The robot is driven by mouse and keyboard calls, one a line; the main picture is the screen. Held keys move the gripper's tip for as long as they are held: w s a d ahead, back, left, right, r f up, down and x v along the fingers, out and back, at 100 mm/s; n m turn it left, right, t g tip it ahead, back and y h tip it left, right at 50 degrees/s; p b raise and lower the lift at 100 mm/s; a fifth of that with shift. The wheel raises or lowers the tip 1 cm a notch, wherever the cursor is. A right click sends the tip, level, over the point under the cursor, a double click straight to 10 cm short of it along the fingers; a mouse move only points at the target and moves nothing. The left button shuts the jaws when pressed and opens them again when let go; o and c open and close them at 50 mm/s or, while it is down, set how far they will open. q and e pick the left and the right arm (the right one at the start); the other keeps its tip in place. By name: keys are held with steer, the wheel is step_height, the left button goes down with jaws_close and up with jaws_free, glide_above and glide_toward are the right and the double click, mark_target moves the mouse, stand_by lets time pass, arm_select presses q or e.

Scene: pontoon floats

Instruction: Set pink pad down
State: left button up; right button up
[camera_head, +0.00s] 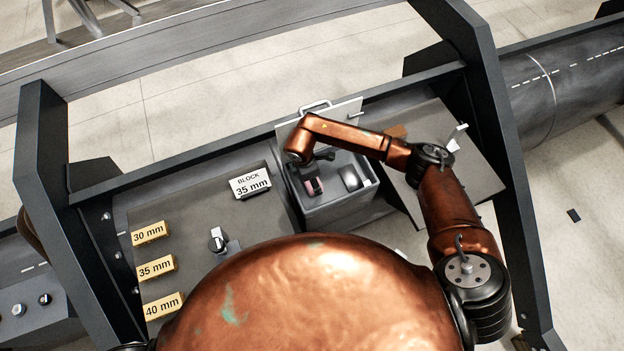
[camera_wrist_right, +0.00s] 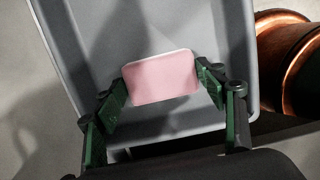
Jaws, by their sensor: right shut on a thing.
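The pink pad (camera_wrist_right: 162,78) is a small rounded block, held between the two green fingers of my right gripper (camera_wrist_right: 162,85) in the right wrist view. A grey box with raised walls lies below and around it in that view. In the head view the pink pad (camera_head: 313,186) shows at the right gripper (camera_head: 308,180), over the left part of the open grey box (camera_head: 335,213). Whether the pad touches the box floor cannot be told. My left gripper is not in view.
Yellow blocks marked 30 mm (camera_head: 149,233), 35 mm (camera_head: 156,268) and 40 mm (camera_head: 164,306) stand on the left panel, with a white "BLOCK 35 mm" sign (camera_head: 250,184). A tilted grey board (camera_head: 470,170) lies at right.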

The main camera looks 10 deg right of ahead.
mark_target(308, 183)
steer(key=shift+f, duration=0.25)
steer(key=o, duration=0.9)
steer(key=shift+o, duration=0.2)
step_height(308, 183, up, 12)
steer(key=a+p, duration=0.1)
steer(key=shift+s+a+p, duration=0.15)
steer(key=shift+a+p, duration=0.15)
steer(key=shift+a, duration=0.05)
